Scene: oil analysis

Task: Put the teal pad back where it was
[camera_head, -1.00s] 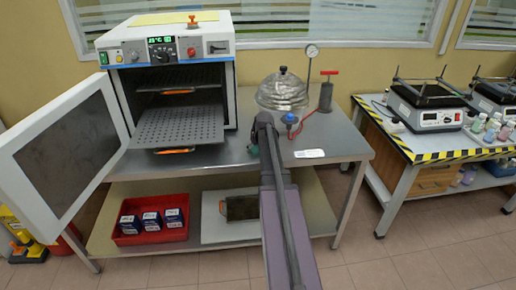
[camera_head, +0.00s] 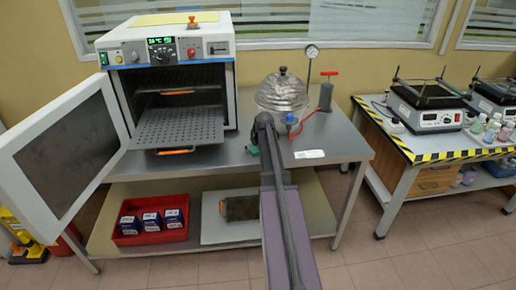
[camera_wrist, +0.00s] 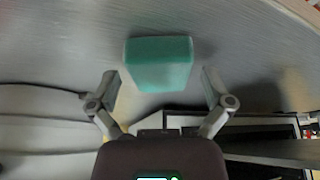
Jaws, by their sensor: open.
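The teal pad (camera_wrist: 158,64) is a block on the grey metal surface in the wrist view, at the upper middle. My gripper (camera_wrist: 160,82) is open, with one finger on each side of the pad's near end. The pad lies mostly just beyond the fingertips, and I see a gap on both sides. I cannot tell its height from the fingers. In the head view my arm hides the gripper. A small teal-green patch (camera_head: 253,150) shows left of my arm there; I cannot tell whether it is the pad.
On the steel bench (camera_head: 222,157) the oven (camera_head: 168,48) stands with its door (camera_head: 68,150) open to the left. A glass vessel (camera_head: 284,92) and a red-handled pump (camera_head: 326,95) stand behind my arm. A white label (camera_head: 309,154) lies right. A red bin (camera_head: 128,238) holds boxes below.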

